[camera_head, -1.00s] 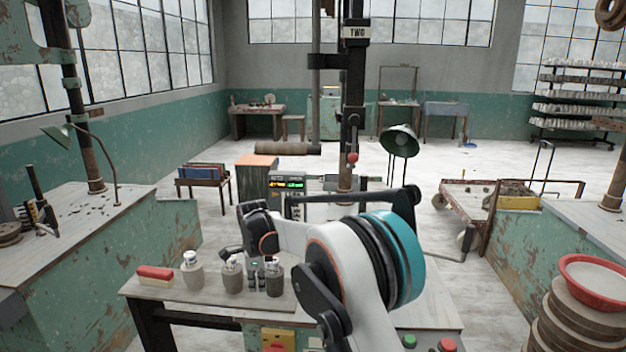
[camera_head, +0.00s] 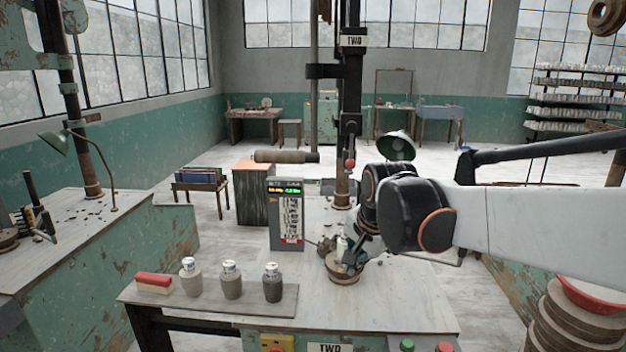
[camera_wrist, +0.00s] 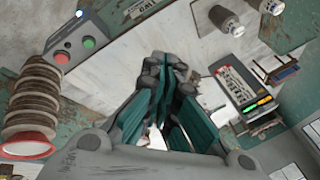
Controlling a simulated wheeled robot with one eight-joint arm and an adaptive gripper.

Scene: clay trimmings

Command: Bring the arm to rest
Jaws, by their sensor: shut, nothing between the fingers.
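My arm reaches in from the right side of the head view, above the workbench (camera_head: 400,300). My gripper (camera_head: 328,245) hangs near the bench's middle, partly hidden by my own wrist, close to a round brown disc (camera_head: 343,277). In the wrist view my gripper (camera_wrist: 166,68) has its dark fingertips together, with nothing between them. Whether the gripper touches the disc or hangs above it I cannot tell.
Three grey lidded jars (camera_head: 231,284) and a red-topped block (camera_head: 153,283) stand on a board at the bench's left. A control box with a display (camera_head: 286,215) stands behind. Stacked round discs (camera_head: 575,318) and a red basin (camera_head: 595,296) are at right.

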